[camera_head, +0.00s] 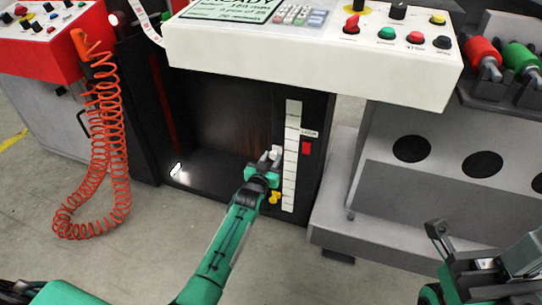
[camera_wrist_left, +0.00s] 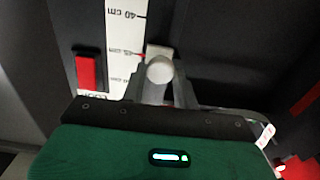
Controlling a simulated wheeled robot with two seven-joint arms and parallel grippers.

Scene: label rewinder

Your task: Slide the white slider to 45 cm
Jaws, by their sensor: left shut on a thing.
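The white slider (camera_wrist_left: 159,70) has a round knob and sits beside the white scale strip (camera_wrist_left: 125,40) in the left wrist view. A small red pointer at its scale side is level with the mark below 40 cm, which looks like 45 cm. My left gripper (camera_wrist_left: 160,88) is shut on the slider, one finger on each side of the knob. In the head view my left gripper (camera_head: 268,162) reaches the scale strip (camera_head: 290,155) on the black panel and partly hides the slider. My right gripper (camera_head: 475,250) is at the lower right, away from the scale; its jaw state is unclear.
A red block (camera_head: 306,148) is right of the scale, and a yellow knob (camera_head: 274,197) is low beside it. A white control panel (camera_head: 310,50) overhangs above. A red coiled hose (camera_head: 105,140) hangs at the left. A grey machine (camera_head: 420,190) stands at the right.

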